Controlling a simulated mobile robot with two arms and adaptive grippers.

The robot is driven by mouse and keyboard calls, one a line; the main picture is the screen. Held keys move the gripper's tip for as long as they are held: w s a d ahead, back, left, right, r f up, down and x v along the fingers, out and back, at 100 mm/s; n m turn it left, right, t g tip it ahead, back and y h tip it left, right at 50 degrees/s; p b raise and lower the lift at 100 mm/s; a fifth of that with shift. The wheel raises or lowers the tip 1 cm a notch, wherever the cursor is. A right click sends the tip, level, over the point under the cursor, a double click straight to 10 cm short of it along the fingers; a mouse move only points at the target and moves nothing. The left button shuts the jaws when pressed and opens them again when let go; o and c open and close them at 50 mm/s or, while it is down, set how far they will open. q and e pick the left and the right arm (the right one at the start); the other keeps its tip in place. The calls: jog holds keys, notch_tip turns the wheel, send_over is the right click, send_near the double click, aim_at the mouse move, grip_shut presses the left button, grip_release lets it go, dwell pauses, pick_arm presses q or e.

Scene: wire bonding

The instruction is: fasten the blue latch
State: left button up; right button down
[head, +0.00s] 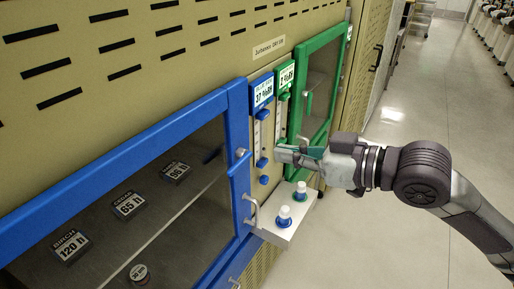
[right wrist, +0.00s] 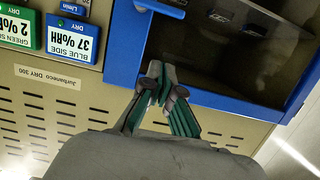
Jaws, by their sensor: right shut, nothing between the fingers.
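The blue-framed door (head: 237,125) of the dry cabinet stands at the left in the head view. A small silver latch piece (head: 240,153) sits on its right edge, above a silver pull handle (head: 251,209). I cannot tell whether the latch is engaged. My right gripper (head: 281,153) comes in from the right, fingers shut and empty, in front of the panel between the doors and right of the latch piece. In the right wrist view the shut fingertips (right wrist: 162,83) overlap the blue frame (right wrist: 124,55). My left gripper is out of view.
A green-framed door (head: 329,40) is beyond the panel. Labelled dark boxes (head: 70,246) lie behind the blue door's glass. The aisle floor (head: 425,120) at right is clear.

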jog(key=p, duration=0.3)
send_over(242, 164)
jog(key=s, duration=0.3)
jog(key=f, duration=0.2)
jog(key=shift+w+f+p, duration=0.25)
jog(key=shift+f+p, duration=0.25)
jog(key=shift+f, duration=0.75)
jog(key=shift+s+d+f, duration=0.1)
jog(key=shift+s+f, duration=0.05)
jog(key=shift+f, duration=0.75)
